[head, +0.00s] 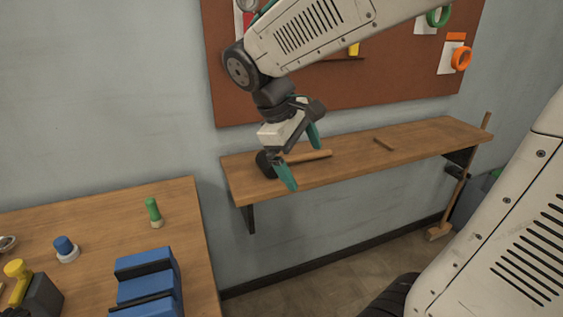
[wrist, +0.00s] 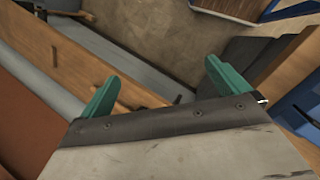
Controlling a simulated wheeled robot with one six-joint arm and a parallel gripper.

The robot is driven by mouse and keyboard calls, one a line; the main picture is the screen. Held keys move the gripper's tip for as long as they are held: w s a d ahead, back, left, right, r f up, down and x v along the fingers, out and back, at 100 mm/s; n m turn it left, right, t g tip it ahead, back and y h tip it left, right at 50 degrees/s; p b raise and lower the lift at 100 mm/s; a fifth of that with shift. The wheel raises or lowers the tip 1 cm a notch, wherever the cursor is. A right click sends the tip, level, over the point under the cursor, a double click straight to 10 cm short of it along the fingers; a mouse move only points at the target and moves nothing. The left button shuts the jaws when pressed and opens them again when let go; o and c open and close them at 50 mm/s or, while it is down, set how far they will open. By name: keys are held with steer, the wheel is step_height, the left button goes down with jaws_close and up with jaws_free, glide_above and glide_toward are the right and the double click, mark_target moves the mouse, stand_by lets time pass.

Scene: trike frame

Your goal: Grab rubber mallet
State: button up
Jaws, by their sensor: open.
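I cannot make out the mallet there.
A small wooden stick (head: 384,144) lies farther right on the shelf. A workbench (head: 185,205) at lower left holds a green-topped item (head: 153,212), a blue-topped item (head: 66,248) and a blue block (head: 148,285). A pegboard (head: 400,95) is behind; a broom (head: 462,185) leans at the right.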

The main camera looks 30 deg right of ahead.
mark_target(261, 161)
steer(key=w+f+n+h, duration=0.3)
steer(key=w+f, duration=0.2)
steer(key=w, duration=0.4)
steer(key=w+d+f+n+h, duration=0.1)
steer(key=w+f+n, duration=0.3)
steer(key=w, duration=0.5)
steer(key=w+d+f+n+h, duration=0.1)
steer(key=w+f+n+h, duration=0.3)
steer(key=w, duration=0.5)
steer(key=shift+w+f+h, duration=0.15)
steer(key=shift+f, duration=0.4)
steer(key=shift+w+f+h, duration=0.15)
steer(key=shift+f, duration=0.35)
steer(key=shift+w+f, duration=0.15)
steer(key=shift+f, duration=0.1)
steer(key=shift+d+f, duration=0.15)
steer(key=shift+d, duration=0.2)
steer(key=x, duration=0.7)
steer(key=c, duration=1)
steer(key=shift+c, duration=0.2)
